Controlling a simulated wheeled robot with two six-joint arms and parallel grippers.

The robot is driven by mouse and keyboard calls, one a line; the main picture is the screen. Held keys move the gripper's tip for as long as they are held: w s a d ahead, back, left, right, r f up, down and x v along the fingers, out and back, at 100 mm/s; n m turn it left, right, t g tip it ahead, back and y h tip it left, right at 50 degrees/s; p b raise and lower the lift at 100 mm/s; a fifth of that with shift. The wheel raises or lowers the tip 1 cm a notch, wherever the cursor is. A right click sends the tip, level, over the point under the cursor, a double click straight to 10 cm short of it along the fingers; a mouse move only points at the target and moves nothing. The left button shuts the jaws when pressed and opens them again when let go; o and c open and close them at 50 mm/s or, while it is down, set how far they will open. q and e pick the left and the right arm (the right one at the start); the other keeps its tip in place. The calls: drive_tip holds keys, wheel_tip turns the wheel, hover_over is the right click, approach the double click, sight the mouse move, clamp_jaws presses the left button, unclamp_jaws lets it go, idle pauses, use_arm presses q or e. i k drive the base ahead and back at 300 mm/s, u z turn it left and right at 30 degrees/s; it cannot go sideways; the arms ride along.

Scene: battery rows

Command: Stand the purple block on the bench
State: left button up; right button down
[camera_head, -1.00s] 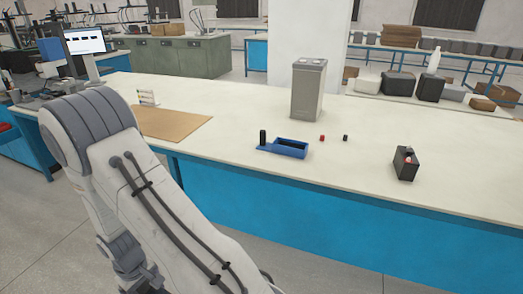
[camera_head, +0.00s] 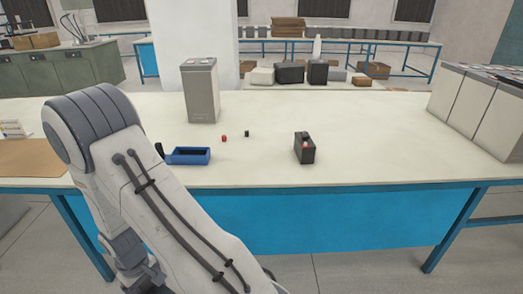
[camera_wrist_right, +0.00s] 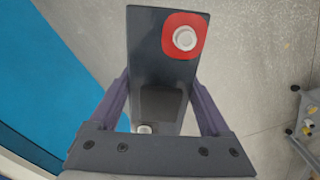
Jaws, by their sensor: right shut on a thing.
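My right gripper (camera_wrist_right: 159,88) is in the right wrist view, shut on a dark grey-black block (camera_wrist_right: 150,52). Its fingers lie along the block's two sides. The block has a red patch around a pale round terminal at one end and a second pale terminal near the palm. It is held above the floor, beside a blue panel. I see no clearly purple block. The bench (camera_head: 390,150) has a pale top in the head view. My left arm crosses that view, but its gripper is not visible.
A black battery-like block (camera_head: 304,150) stands on the bench. A blue tray (camera_head: 188,161), small red cap (camera_head: 224,139), small black cap (camera_head: 247,133) and tall grey cell (camera_head: 201,92) are left of it. Large grey blocks (camera_head: 480,105) stand at right. The bench between is clear.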

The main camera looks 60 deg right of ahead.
sight(259, 159)
drive_tip(key=z, duration=1.4)
drive_tip(key=i, duration=0.45)
